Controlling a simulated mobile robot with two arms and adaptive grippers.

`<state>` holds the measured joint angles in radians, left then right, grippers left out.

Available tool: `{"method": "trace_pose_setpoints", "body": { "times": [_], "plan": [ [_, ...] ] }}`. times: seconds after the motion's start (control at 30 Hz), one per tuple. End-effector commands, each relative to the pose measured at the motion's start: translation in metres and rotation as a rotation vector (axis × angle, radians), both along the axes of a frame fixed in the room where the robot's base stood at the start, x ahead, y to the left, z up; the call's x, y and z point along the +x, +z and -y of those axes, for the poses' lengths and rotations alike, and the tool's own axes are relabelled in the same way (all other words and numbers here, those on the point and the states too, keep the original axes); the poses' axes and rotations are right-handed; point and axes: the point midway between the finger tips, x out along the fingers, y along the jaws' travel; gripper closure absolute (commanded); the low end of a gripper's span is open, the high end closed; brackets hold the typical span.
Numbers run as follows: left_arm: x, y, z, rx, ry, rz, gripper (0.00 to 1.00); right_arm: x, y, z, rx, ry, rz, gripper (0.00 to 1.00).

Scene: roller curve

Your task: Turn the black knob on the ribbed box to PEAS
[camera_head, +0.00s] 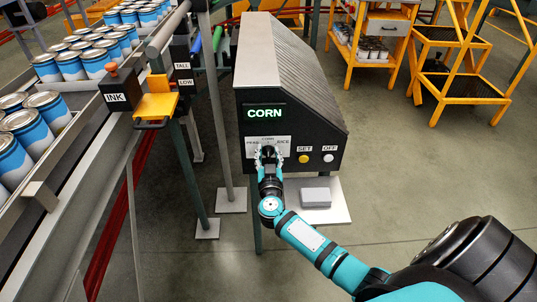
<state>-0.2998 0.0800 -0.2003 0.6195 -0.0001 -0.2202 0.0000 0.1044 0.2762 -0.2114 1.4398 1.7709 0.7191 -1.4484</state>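The ribbed box (300,75) stands in the middle of the head view, dark with a ribbed sloping top. Its display (265,113) reads CORN in green. Below it is a pale label plate with PEAS on the left, CORN at the top and RICE on the right. The black knob (268,150) sits at the plate's middle, partly hidden by my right gripper (269,158). Its fingers lie on either side of the knob; whether they press on it is too small to tell. The knob's pointer direction is not clear. My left gripper is not in view.
Yellow SET (304,159) and white OFF (328,158) buttons sit right of the knob. A conveyor with blue-and-white cans (10,155), an INK unit (116,97) and a yellow bracket stand at left. Yellow steps (455,85) and a cart are behind right.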

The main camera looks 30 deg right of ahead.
Motion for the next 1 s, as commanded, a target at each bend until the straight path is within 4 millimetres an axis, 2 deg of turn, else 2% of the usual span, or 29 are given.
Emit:
{"method": "trace_pose_setpoints", "body": {
  "times": [0.03, 0.2, 0.27, 0.47, 0.67, 1.0],
  "plan": [
    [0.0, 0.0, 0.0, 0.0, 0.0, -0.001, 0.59, 0.0, 0.0, 0.0, 0.0, 0.0, 0.0, 0.72],
    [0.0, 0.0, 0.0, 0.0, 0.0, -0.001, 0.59, 0.0, 0.0, 0.0, 0.0, 0.0, 0.0, 0.94],
    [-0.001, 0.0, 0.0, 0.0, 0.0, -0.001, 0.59, 0.0, 0.0, 0.0, 0.0, 0.0, 0.0, 1.0],
    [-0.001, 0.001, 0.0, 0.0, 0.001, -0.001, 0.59, 0.0, 0.0, 0.0, -0.002, 0.0, -0.001, 1.0],
    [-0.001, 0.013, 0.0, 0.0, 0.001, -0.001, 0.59, 0.0, 0.003, -0.001, -0.032, 0.0, -0.023, 1.0],
    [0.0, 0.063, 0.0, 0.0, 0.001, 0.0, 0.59, 0.002, 0.006, -0.006, -0.218, 0.001, -0.142, 1.0]
  ]
}}
